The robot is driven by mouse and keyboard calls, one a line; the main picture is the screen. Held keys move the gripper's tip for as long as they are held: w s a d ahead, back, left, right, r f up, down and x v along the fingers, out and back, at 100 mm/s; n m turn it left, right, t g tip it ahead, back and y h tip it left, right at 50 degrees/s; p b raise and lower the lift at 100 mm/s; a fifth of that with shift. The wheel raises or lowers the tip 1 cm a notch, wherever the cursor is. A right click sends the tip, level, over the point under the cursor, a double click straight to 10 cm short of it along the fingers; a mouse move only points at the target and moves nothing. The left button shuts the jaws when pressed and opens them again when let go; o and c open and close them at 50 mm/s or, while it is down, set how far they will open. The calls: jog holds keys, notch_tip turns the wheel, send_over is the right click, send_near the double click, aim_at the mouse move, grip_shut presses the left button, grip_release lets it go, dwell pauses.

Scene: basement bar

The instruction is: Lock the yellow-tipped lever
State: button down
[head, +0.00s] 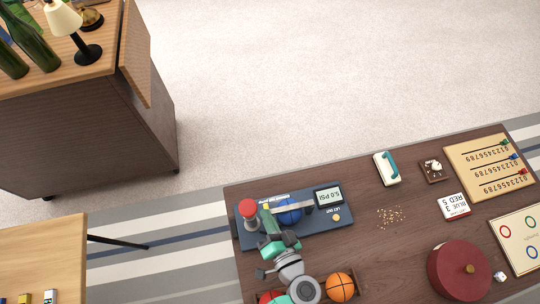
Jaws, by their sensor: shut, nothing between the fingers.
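A dark blue-grey pump board (325,223) lies at the left end of the brown table in the head view. It carries a blue ball (289,211), a red-topped knob (249,208), a grey bar and a display reading 5.0 PSI (328,197). A small yellow tip (265,206), apparently the lever's, shows between the red knob and the ball. My gripper (267,222) is over the board's left part, close to the yellow tip, and is shut and empty. My arm hides part of the board and the lever's base; I cannot tell whether the gripper touches the lever.
An orange basketball (340,287) lies close beside my arm. Mid-table has some free room.

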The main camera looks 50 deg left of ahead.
jog(key=shift+s+f, duration=0.2)
jog(key=shift+f, duration=0.55)
jog(key=shift+f+b, duration=0.15)
jog(key=shift+b, duration=0.15)
jog(key=s+d+r+p, duration=0.4)
jog(key=d+r+p, duration=0.3)
jog(key=d, duration=0.1)
jog(key=shift+s+d+r, duration=0.2)
jog(key=shift+s, duration=0.15)
